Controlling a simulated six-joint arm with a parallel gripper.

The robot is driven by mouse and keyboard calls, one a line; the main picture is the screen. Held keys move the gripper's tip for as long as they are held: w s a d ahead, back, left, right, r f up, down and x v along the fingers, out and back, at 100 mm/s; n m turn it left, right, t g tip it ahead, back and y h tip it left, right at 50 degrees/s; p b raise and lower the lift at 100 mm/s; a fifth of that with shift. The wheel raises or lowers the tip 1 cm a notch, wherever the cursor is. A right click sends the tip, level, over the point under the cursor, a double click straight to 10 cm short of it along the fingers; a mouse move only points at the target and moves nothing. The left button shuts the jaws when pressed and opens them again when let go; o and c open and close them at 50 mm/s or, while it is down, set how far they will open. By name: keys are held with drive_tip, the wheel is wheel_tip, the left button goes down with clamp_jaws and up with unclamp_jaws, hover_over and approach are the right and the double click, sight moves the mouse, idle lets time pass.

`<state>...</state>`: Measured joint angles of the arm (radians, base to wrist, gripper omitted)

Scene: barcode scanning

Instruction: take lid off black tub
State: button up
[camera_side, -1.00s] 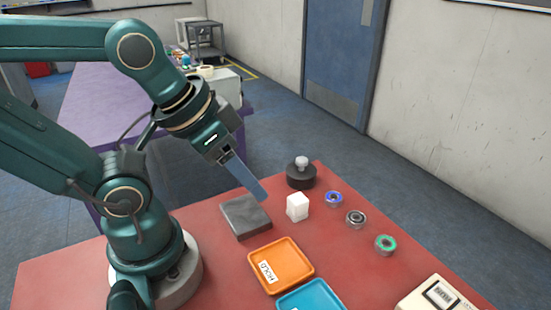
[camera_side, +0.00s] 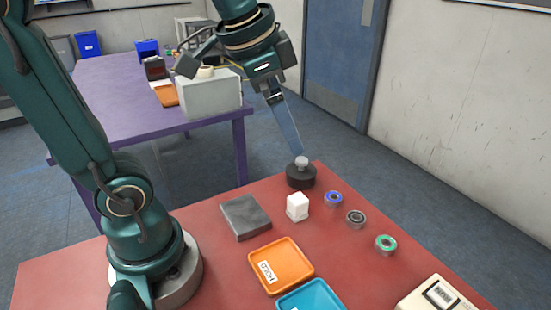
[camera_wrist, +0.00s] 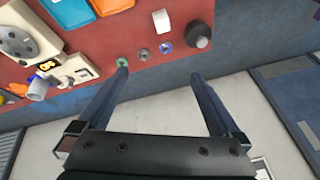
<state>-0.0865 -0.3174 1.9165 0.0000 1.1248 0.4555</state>
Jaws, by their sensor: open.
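The black tub (camera_side: 300,181) stands upright near the far corner of the red table, with a light grey knob (camera_side: 301,162) on its lid. In the wrist view the tub (camera_wrist: 199,34) is at the upper right, beyond the right fingertip and not between the fingers. My gripper (camera_side: 299,152) is above the table's far corner, its fingers slanting down. In the side view its tip appears just above the knob, but the wrist view shows it apart from the tub. In the wrist view my gripper (camera_wrist: 160,75) is open and empty.
A white block (camera_side: 297,207) and rings with blue (camera_side: 334,198), grey (camera_side: 356,218) and green (camera_side: 385,244) tops stand near the tub. A dark grey slab (camera_side: 245,216), an orange tray (camera_side: 281,264) and a blue tray (camera_side: 312,298) lie closer to my base.

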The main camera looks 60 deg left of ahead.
drive_tip(key=w+a+f+m+g, duration=0.1)
drive_tip(key=w+a, duration=0.3)
drive_tip(key=w, duration=0.3)
drive_tip(key=g, duration=0.3)
hover_over(302, 159)
drive_tip(key=f, duration=1)
drive_tip(key=shift+w+d+f, duration=0.25)
drive_tip(key=shift+w+d, duration=0.05)
drive_tip(key=shift+d, duration=0.05)
drive_tip(key=shift+n+g, duration=0.4)
drive_tip(key=f, duration=0.6)
drive_tip(key=shift+s+a, duration=0.35)
drive_tip(key=shift+f, duration=0.55)
drive_tip(key=c, duration=1)
